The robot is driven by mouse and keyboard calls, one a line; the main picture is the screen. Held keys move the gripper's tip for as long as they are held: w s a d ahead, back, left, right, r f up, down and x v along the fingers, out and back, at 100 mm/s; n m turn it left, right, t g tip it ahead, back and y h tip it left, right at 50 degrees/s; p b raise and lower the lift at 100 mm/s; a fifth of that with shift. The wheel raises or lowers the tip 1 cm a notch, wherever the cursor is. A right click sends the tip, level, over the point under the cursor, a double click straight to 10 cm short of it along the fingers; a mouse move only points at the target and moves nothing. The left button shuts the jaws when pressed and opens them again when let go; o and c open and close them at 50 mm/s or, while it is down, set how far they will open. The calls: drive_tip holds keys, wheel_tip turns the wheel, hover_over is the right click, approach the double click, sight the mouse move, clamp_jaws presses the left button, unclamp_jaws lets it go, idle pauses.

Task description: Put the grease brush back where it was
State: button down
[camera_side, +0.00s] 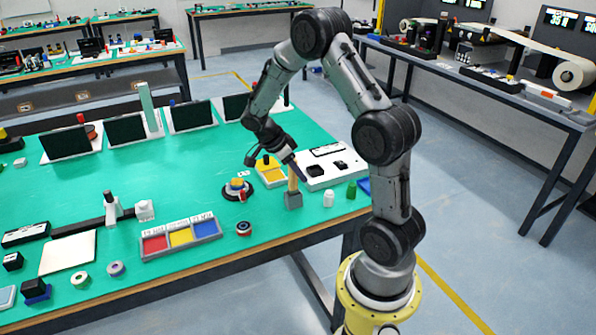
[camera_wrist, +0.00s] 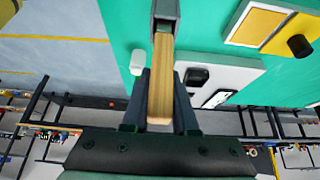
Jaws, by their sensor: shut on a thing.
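The grease brush shows as a pale wooden handle (camera_side: 292,183) below my gripper (camera_side: 291,170) in the side view. Its lower end meets a small grey pot (camera_side: 293,200) standing on the green table near the front edge. In the wrist view the wooden handle (camera_wrist: 163,75) lies between the two dark fingers of my gripper (camera_wrist: 161,88), which are shut on it. The grey pot (camera_wrist: 165,9) is at the top of that view, at the handle's far end. The bristles are hidden, and I cannot tell how deep the brush sits.
A white bottle (camera_side: 328,199) and a green one (camera_side: 351,189) stand right of the pot. A white tray with black parts (camera_side: 325,172) and a yellow box (camera_side: 271,177) are behind. A red, yellow and blue sorting tray (camera_side: 180,237) lies left. Bare green table lies between.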

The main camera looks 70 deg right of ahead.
drive_tip(key=shift+f, duration=0.4)
drive_tip(key=c, duration=0.6)
unclamp_jaws()
